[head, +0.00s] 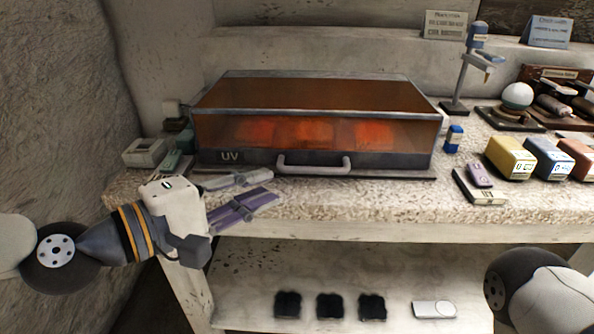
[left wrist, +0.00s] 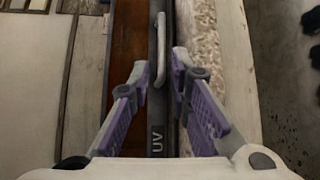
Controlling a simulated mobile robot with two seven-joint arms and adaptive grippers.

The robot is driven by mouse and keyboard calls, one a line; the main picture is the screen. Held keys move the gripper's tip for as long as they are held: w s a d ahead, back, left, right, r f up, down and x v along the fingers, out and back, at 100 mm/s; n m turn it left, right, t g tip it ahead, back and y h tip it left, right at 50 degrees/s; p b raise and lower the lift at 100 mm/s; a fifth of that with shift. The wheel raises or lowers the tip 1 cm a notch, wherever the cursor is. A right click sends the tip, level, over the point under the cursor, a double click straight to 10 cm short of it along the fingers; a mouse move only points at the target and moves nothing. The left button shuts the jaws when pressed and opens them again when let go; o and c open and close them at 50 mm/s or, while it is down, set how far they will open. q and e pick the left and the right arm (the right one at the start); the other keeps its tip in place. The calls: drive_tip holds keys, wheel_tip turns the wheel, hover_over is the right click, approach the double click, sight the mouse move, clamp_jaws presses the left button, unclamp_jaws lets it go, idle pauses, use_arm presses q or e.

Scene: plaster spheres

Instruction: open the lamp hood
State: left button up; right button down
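The lamp hood (head: 310,97) is a wide amber see-through box with a grey frame and the letters UV at its front. It looks shut on the bench. Its grey bar handle (head: 313,168) is at the middle of the front edge. My left gripper (head: 262,188) is open and empty, in front of the hood's left part, left of the handle. In the left wrist view the handle (left wrist: 161,50) shows just ahead, between the two purple-padded fingertips, and I see no contact. My right gripper is out of view; only part of that arm shows at lower right.
Yellow (head: 510,158) and blue (head: 548,158) boxes stand right of the hood, near a small blue bottle (head: 454,138) and a stand (head: 462,75). Small devices (head: 147,151) sit at its left. A lower shelf (head: 260,262) holds black squares. The bench front before the handle is clear.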

sight(308, 171)
use_arm(q)
drive_tip(key=x, duration=0.9)
drive_tip(key=shift+f, duration=0.15)
drive_tip(key=shift+a, duration=0.1)
clamp_jaws()
